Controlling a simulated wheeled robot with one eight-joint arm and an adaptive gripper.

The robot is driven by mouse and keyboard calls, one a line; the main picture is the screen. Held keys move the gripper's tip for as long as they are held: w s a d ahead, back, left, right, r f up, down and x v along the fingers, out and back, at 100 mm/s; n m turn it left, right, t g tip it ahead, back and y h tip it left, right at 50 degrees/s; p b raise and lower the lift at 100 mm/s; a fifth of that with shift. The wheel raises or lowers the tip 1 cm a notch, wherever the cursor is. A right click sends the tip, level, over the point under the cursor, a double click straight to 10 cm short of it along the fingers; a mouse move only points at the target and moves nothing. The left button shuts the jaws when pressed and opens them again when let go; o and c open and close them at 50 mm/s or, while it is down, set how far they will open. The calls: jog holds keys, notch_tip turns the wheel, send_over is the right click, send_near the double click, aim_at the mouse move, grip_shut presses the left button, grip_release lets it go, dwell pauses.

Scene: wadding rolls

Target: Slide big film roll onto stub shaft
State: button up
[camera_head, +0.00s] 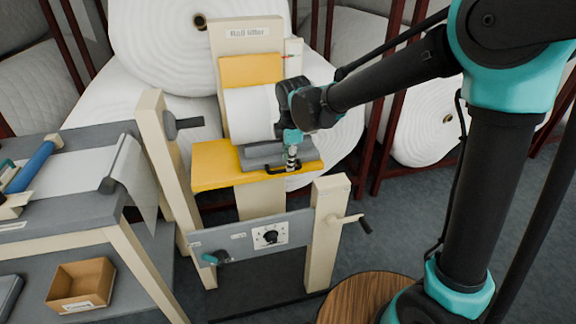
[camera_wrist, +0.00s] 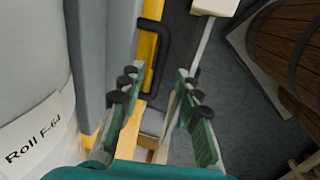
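The big white film roll (camera_head: 248,113) lies on the grey cradle of the lifter's yellow platform (camera_head: 213,178). Its label, starting "Roll F", shows on the roll in the wrist view (camera_wrist: 45,130). The dark stub shaft (camera_head: 187,123) sticks out from the left post, left of the roll and apart from it. My gripper (camera_head: 292,154) is low at the platform's front right edge. In the wrist view my gripper (camera_wrist: 156,76) has its green fingers spread and empty. A black U-shaped handle (camera_wrist: 163,36) on the platform lies just beyond the fingertips.
The Roll lifter's back plate (camera_head: 245,33) stands behind the roll. Its front panel (camera_head: 236,238) has a knob, and a crank (camera_head: 347,219) is on the right post. A workbench (camera_head: 65,215) stands left, a wooden barrel (camera_head: 362,297) front right. Large white rolls stand behind.

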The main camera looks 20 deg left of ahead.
jog(key=shift+w+a+f, duration=0.1)
jog(key=shift+w+f, duration=0.05)
jog(key=shift+f, duration=0.7)
jog(key=shift+w+a+f, duration=0.1)
jog(key=shift+f, duration=0.7)
grip_shut()
